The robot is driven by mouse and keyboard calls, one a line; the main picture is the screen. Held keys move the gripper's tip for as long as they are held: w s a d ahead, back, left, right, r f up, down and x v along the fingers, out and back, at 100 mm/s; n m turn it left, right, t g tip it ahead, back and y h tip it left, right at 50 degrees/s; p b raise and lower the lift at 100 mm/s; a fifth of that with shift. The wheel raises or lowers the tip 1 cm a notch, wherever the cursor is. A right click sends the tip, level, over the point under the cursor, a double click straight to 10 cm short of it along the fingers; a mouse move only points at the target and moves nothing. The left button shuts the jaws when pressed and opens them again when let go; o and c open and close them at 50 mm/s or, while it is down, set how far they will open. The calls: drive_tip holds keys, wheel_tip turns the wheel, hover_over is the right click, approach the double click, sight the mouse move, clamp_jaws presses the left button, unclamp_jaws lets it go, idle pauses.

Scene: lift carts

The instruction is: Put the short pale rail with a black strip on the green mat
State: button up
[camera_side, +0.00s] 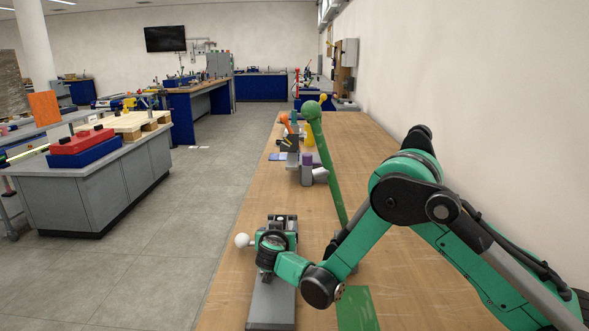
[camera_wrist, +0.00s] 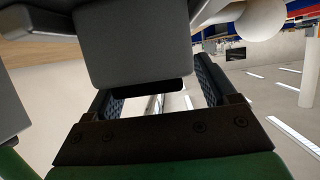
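A long grey block (camera_side: 271,306) lies on the table under my gripper. I cannot tell whether it is the pale rail, and no black strip is clear on it. The green mat (camera_side: 357,309) lies flat to its right, partly behind my arm. My gripper (camera_side: 265,276) is low over the block's far part, and contact cannot be told. In the wrist view its two dark fingers (camera_wrist: 163,95) stand apart, with pale floor showing between them. A large grey body (camera_wrist: 130,45) with a black underside fills the top and partly covers the left finger.
A white ball (camera_side: 242,240) is left of my gripper. A tall green rod with a ball top (camera_side: 325,158) stands behind my arm. Farther back are a purple cylinder (camera_side: 307,159), a yellow piece (camera_side: 309,136) and dark boxes (camera_side: 288,143). The table (camera_side: 235,290) is bare left of the block.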

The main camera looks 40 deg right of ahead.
drive_tip(key=shift+s+a, duration=0.1)
drive_tip(key=shift+a, duration=0.05)
drive_tip(key=v, duration=0.4)
drive_tip(key=shift+s+a+r, duration=0.15)
drive_tip(key=shift+s+a, duration=0.1)
drive_tip(key=shift+s+a+r, duration=0.1)
drive_tip(key=shift+s+r, duration=0.1)
drive_tip(key=shift+r, duration=0.05)
drive_tip(key=s+r, duration=0.1)
drive_tip(key=r+n+g+y, duration=0.1)
drive_tip(key=s+d+r+n+y, duration=0.1)
drive_tip(key=shift+s+r, duration=0.3)
drive_tip(key=shift+r, duration=0.05)
drive_tip(key=s+r+n+y, duration=0.1)
drive_tip(key=s, duration=0.1)
drive_tip(key=s+r+n+g+y, duration=0.1)
drive_tip(key=s, duration=0.1)
drive_tip(key=shift+d+r, duration=0.1)
drive_tip(key=shift+r, duration=0.1)
drive_tip(key=shift+o, duration=0.3)
drive_tip(key=s+a+r+n+y, duration=0.1)
drive_tip(key=s+n+y, duration=0.3)
drive_tip(key=s, duration=0.6)
drive_tip(key=shift+a+r+n+g+y, duration=0.3)
drive_tip(key=shift+a+n+y, duration=0.1)
drive_tip(key=shift+a+y, duration=0.35)
drive_tip(key=shift+o, duration=0.2)
drive_tip(key=shift+s+a, duration=0.1)
drive_tip(key=shift+a, duration=0.05)
